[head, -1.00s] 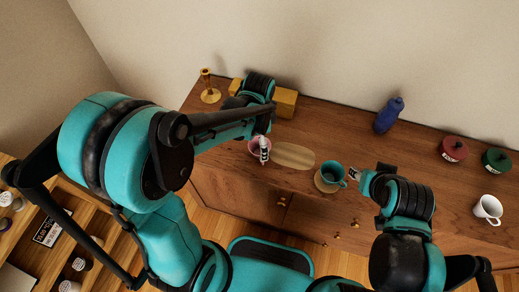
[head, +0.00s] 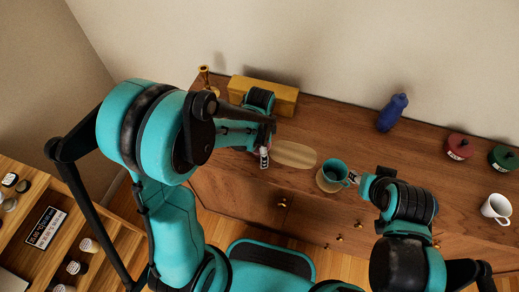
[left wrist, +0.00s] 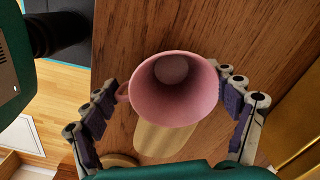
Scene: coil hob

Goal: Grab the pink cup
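The pink cup (left wrist: 172,95) stands mouth toward the camera in the left wrist view, its handle at the left. My left gripper (left wrist: 168,80) has its fingers spread on both sides of the cup. The left fingers are beside the handle and the right ones near the rim; I see no clear grip. In the head view my left gripper (head: 262,154) hides almost all of the cup, beside the pale oval board. My right gripper (head: 376,177) has its fingers apart, empty, just right of the teal cup.
The teal cup (head: 334,171) stands on a pale round coaster (head: 327,185). The pale oval board (head: 294,154) is bare. A yellow box (head: 275,97), brass candlestick (head: 205,77), blue bottle (head: 391,113), red pot (head: 459,147), green pot (head: 503,159) and white mug (head: 495,207) stand around the wooden top.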

